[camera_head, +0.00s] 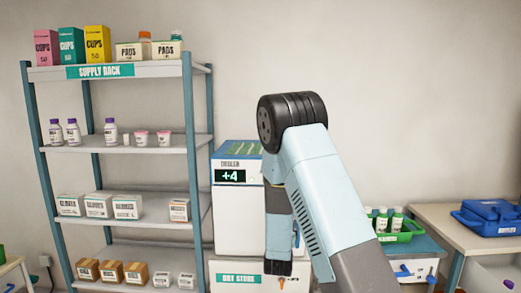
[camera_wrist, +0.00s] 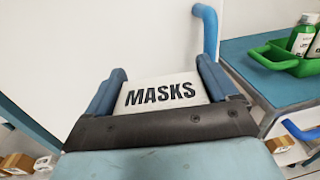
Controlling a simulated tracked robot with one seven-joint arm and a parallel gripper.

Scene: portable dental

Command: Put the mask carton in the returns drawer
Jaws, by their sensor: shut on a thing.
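The white mask carton (camera_wrist: 160,92), with "MASKS" in black letters, sits between the two blue fingers of my gripper (camera_wrist: 160,86) in the wrist view. My gripper is shut on it. In the head view my gripper (camera_head: 278,267) points down in front of the cooler and the DRY STORE unit, and the carton cannot be made out there. No drawer labelled returns can be read in either view. A white front with a blue handle (camera_head: 403,271) shows under the blue-topped stand at the right.
The cooler (camera_head: 231,205) reads +4 and stands on the DRY STORE unit (camera_head: 222,280). Its blue handle (camera_wrist: 210,32) is close beyond the carton. The supply rack (camera_head: 190,100) stands left. A green tray of bottles (camera_head: 404,236) and a blue case (camera_head: 488,217) are at right.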

